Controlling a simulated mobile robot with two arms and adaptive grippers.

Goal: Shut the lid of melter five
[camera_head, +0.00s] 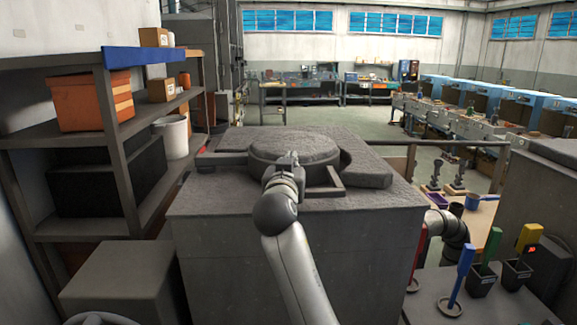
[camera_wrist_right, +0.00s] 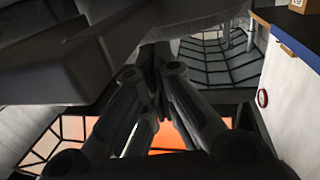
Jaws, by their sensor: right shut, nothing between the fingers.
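The melter (camera_head: 300,250) is a large grey block in the middle of the head view. Its thick round dark lid (camera_head: 295,148) lies over the top, inside a dark frame. I cannot read a number on it. My right gripper (camera_head: 289,160) is shut and empty at the lid's near edge. I cannot tell whether it touches the lid. In the right wrist view the closed fingers (camera_wrist_right: 155,55) are beside a dark slab-like part at upper left, and an orange glow (camera_wrist_right: 165,140) shows below them. How far the lid is closed is unclear. My left gripper is out of view.
A shelf (camera_head: 118,160) with boxes stands at left, near a white bucket (camera_head: 174,135). A table at lower right holds blue (camera_head: 460,275), green and yellow-handled tools. Another grey block (camera_head: 545,185) stands at far right. Open floor lies behind the melter.

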